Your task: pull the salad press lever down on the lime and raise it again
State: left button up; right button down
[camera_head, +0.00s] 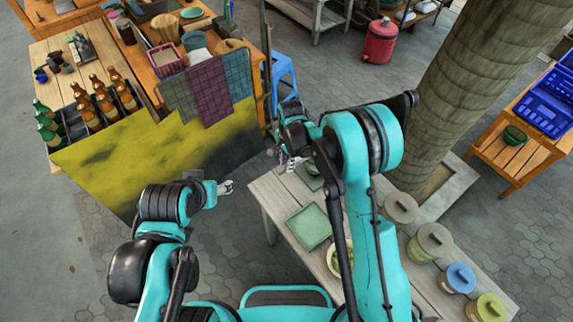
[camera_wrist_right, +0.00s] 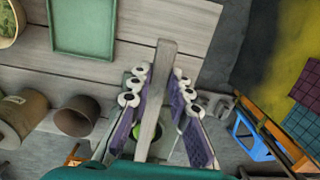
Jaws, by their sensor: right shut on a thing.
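My right gripper (camera_head: 287,160) is at the far end of the pale wooden table. In the right wrist view my right gripper (camera_wrist_right: 158,108) has its purple finger pads either side of a long pale bar, the press lever (camera_wrist_right: 160,62), and is shut on it. A small bright green patch, which looks like the lime (camera_wrist_right: 136,131), shows low beside the lever, mostly hidden by a finger. The press body is largely hidden by my arm and gripper. My left gripper (camera_head: 226,187) hangs empty, apart from the table; its finger opening is too small to judge.
The table (camera_head: 270,203) bears a green tray (camera_head: 308,226), a bowl (camera_head: 334,262) and several lidded jars (camera_head: 435,240). A thick trunk-like column (camera_head: 480,90) stands behind. A stall with bottles (camera_head: 103,90) and a yellow cloth (camera_head: 150,150) is at left. A blue stool (camera_head: 283,75) stands beyond.

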jog(key=w+d+r+g+y, duration=0.1)
jog(key=d+r+g+y, duration=0.1)
jog(key=r, duration=0.4)
jog(key=w+d+r+g+y, duration=0.1)
jog(key=w+d+r+y, duration=0.1)
jog(key=r, duration=0.4)
jog(key=shift+w+d+g+y, duration=0.15)
jog(key=shift+d+g+y, duration=0.2)
jog(key=shift+y, duration=0.35)
jog(key=shift+r, duration=0.1)
jog(key=c, duration=1.4)
grip_release()
jog(key=shift+a, duration=0.1)
jog(key=v, duration=1.2)
